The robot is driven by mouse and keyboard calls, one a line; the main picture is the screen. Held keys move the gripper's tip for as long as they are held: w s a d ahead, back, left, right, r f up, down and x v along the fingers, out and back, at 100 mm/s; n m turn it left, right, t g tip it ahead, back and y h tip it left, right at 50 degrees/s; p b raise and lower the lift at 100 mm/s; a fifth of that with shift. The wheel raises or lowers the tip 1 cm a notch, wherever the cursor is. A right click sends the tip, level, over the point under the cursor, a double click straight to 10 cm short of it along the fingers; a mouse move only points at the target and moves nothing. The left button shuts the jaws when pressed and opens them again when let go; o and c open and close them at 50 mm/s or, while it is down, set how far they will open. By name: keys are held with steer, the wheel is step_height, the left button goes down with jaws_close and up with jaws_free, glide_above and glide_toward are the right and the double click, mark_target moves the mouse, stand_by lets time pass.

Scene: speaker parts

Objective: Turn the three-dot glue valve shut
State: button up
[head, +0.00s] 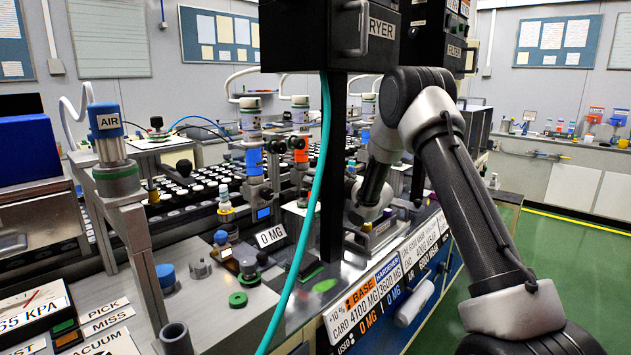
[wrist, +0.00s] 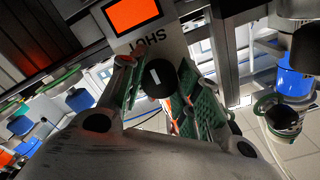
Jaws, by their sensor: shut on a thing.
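My gripper (wrist: 157,88) shows in the wrist view with its green-padded fingers on either side of a round black knob (wrist: 158,75). It is shut on that knob, which carries one short white mark. I see no three dots on it, so I cannot tell from the markings which valve it is. Beside the knob is a light plate (wrist: 158,43) with the word SHOT upside down and an orange display (wrist: 132,14). In the head view my arm reaches down behind the black post, and the fingertips and knob are mostly hidden there.
A blue-banded column (head: 253,160) and an orange-banded column (head: 301,150) stand left of my gripper. A teal hose (head: 318,190) and the black post (head: 333,170) are in front. Green floor at right is clear.

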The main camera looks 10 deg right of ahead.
steer(key=o, duration=1)
steer(key=shift+s+d, duration=0.1)
steer(key=shift+d, duration=0.05)
steer(key=v, duration=1.1)
steer(key=shift+s+d, duration=0.2)
steer(key=shift+s, duration=0.15)
